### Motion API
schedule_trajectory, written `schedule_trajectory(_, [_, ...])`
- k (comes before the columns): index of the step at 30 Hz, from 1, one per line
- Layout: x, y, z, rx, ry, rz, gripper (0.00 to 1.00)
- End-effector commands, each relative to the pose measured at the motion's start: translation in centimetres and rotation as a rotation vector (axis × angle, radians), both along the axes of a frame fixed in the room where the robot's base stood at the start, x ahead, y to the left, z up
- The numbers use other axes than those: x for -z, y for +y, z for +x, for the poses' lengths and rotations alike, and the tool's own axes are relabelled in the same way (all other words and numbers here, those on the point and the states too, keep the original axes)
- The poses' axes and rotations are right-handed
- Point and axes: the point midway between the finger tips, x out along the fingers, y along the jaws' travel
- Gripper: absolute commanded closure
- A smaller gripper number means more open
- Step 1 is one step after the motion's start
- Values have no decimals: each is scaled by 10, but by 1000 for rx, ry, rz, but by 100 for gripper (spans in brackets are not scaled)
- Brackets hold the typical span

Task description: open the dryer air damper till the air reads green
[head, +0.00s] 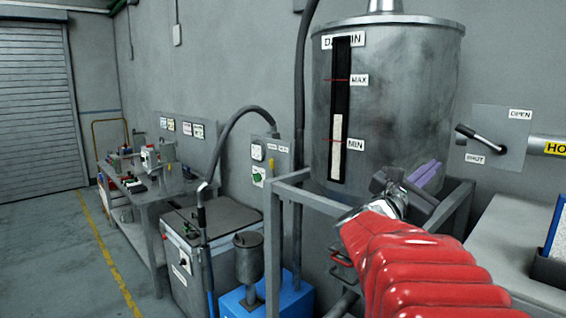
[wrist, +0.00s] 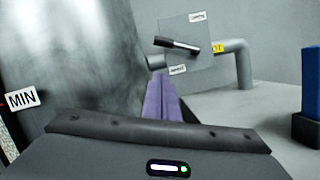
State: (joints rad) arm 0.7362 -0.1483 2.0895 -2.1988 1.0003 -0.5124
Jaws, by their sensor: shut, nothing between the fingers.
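The damper lever (head: 482,136) has a black grip and sits on a grey wall plate (head: 513,135) marked OPEN at upper right and SHUT at lower left. Its grip points left and slightly up, above the SHUT label. The lever also shows in the wrist view (wrist: 176,44), beyond my fingers. My gripper (head: 428,174) has purple fingers, shut and empty, in front of the drum's lower right, left of and below the lever and apart from it. The fingers also show in the wrist view (wrist: 161,98). I cannot make out an air reading.
A large metal drum (head: 390,100) with a MIN/MAX level strip (head: 340,110) stands in a grey frame (head: 280,215). A pipe with a yellow label (head: 555,148) runs right from the plate. A blue-edged bin (head: 552,250) is at right. A wall panel (head: 262,170) has small dials.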

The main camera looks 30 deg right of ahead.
Motion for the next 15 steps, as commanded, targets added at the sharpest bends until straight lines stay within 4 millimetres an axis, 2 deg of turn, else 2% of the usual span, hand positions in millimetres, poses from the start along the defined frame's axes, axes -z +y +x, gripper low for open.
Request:
schedule_trajectory(14, [-19, -73, 2, 3, -1, 0, 100])
schedule_trajectory(15, [-25, -75, 1, 2, -3, -2, 100])
